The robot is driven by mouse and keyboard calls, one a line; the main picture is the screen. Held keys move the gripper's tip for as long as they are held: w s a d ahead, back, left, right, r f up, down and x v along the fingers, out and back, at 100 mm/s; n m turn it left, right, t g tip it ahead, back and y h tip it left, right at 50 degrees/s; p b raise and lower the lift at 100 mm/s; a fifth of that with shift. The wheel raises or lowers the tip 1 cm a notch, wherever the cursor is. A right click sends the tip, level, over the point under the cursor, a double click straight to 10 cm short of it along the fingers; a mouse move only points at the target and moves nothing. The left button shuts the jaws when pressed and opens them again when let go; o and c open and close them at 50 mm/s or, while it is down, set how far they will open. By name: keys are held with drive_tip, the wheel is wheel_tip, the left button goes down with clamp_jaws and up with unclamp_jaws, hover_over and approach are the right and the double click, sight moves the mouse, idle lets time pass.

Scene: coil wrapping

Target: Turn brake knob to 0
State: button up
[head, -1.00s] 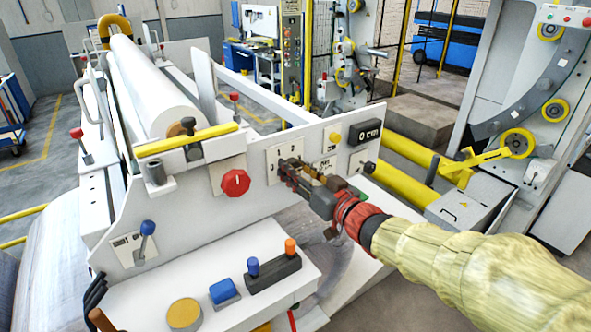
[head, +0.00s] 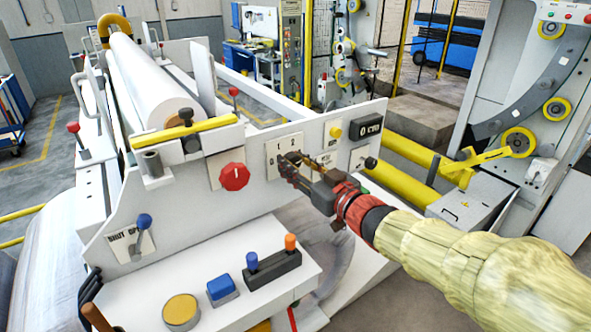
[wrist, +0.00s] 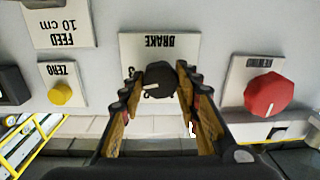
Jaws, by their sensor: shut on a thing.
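The brake knob (wrist: 158,79) is black with a white pointer line and sits on a white plate (wrist: 172,48) marked BRAKE, seen upside down in the wrist view. Its pointer line points to the left in that view. My gripper (wrist: 160,92) has one finger on each side of the knob and is shut on it. In the head view my gripper (head: 288,165) is at the brake plate (head: 284,144), where the numerals 1 and 2 show above it. The knob itself is hidden there by the fingers.
A red rewind knob (head: 234,177) sits left of the brake plate in the head view. A yellow zero button (head: 335,132) and a counter display (head: 366,128) are to the right. A shelf with buttons and a black switch box (head: 272,270) juts out below.

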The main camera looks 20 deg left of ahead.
drive_tip(key=shift+a+f+n+t+h+b, duration=0.1)
drive_tip(key=shift+f+n+t+h+b, duration=0.1)
drive_tip(key=shift+n+b, duration=7.05)
drive_tip(key=shift+f+n+t+h+b, duration=0.1)
drive_tip(key=shift+f+n+b, duration=0.1)
drive_tip(key=shift+n+b, duration=7.05)
drive_tip(key=n+p, duration=0.3)
drive_tip(key=shift+n, duration=0.4)
drive_tip(key=o, duration=1.2)
drive_tip(key=shift+r, duration=0.2)
drive_tip(key=shift+c, duration=0.2)
